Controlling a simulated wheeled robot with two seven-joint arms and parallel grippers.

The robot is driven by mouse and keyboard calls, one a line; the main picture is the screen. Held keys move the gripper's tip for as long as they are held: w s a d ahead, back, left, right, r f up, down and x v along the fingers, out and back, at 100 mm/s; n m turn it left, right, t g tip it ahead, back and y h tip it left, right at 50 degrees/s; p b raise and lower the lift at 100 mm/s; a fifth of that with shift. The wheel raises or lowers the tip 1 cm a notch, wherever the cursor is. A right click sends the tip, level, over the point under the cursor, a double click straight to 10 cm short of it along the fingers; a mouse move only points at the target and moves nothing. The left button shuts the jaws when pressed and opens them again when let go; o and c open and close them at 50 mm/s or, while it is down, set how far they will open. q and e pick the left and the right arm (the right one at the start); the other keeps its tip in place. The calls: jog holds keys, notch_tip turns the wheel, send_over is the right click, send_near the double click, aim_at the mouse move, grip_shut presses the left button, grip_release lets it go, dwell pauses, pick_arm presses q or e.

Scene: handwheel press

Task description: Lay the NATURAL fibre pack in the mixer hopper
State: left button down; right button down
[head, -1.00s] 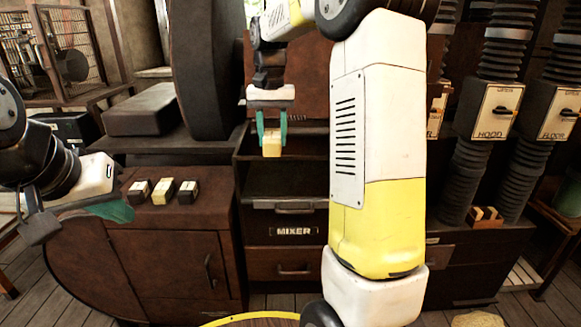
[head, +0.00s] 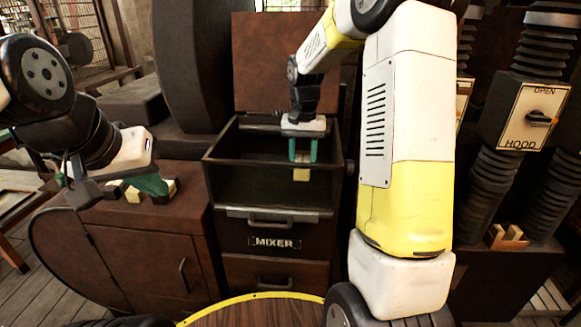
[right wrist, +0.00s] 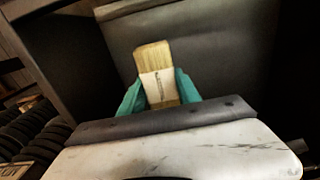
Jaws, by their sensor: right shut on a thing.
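The pale yellow, wood-coloured pack (head: 301,174) is between the teal fingers of my right gripper (head: 302,152). In the right wrist view the pack (right wrist: 153,60) has a white band whose print is too small to read. My right gripper (right wrist: 158,95) is shut on it, fingers pointing down. The mixer hopper (head: 222,142) is an open dark box above the MIXER label, its lid raised behind. The pack hangs within the hopper opening, above its floor. My left gripper (head: 150,185) is over the cabinet at the left; its finger gap cannot be made out.
Several small packs lie on the brown cabinet (head: 95,215), including a pale one (head: 132,194), partly hidden by my left gripper. A dark wheel-shaped housing (head: 190,65) stands behind. A HOOD switch panel (head: 533,115) and ribbed ducts stand at the right.

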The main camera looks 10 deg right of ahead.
jog(key=shift+f, duration=2.35)
jog(key=shift+f, duration=0.15)
jog(key=c, duration=0.9)
grip_release()
jog(key=shift+o, duration=0.2)
